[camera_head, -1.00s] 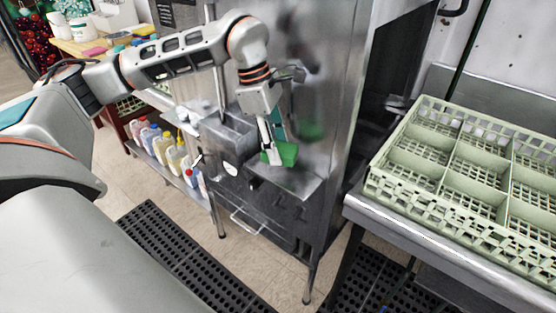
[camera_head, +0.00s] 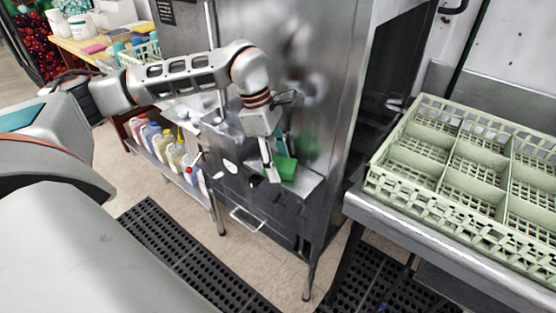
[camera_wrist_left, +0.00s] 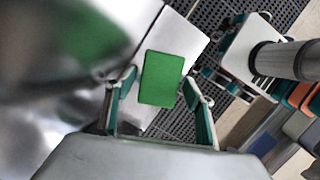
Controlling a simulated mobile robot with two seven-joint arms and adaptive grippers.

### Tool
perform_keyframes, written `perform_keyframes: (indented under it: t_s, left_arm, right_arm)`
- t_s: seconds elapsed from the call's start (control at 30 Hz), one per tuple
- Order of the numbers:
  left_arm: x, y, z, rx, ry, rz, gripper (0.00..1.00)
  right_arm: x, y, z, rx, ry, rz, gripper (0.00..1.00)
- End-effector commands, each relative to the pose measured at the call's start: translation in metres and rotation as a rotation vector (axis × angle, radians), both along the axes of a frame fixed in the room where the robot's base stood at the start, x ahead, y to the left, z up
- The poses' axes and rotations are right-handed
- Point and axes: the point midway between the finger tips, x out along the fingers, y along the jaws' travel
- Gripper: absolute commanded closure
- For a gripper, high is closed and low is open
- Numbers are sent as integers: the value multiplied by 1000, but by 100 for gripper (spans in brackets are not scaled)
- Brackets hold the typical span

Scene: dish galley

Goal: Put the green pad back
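The green pad (camera_head: 285,169) is a small flat rectangle on the narrow metal ledge (camera_head: 306,184) at the front of the steel machine. In the left wrist view the green pad (camera_wrist_left: 162,79) lies over the pale ledge (camera_wrist_left: 187,40), with a gap between it and each finger. My left gripper (camera_head: 274,158) is just above the pad, pointing down. Its fingers (camera_wrist_left: 160,100) are spread on either side of the pad, and nothing is clamped between them. One finger hides part of the pad in the head view. My right gripper is not in view.
The tall steel machine (camera_head: 300,70) rises right behind the ledge. Several bottles (camera_head: 173,156) stand on a low shelf to the left. A pale green dish rack (camera_head: 470,175) sits on a steel counter at the right. Black perforated mats (camera_head: 170,245) cover part of the floor.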

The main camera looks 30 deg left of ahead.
Motion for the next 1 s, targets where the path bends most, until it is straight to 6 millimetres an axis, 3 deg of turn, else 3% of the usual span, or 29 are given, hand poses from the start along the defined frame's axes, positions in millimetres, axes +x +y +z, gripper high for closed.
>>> perform_keyframes:
  t_s: [0.43,1.0]
  left_arm:
    - [1,2,9,0,-4,1,44]
    - [-8,28,106,-1,-3,2,44]
  right_arm:
    - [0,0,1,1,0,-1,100]
    - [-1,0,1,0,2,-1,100]
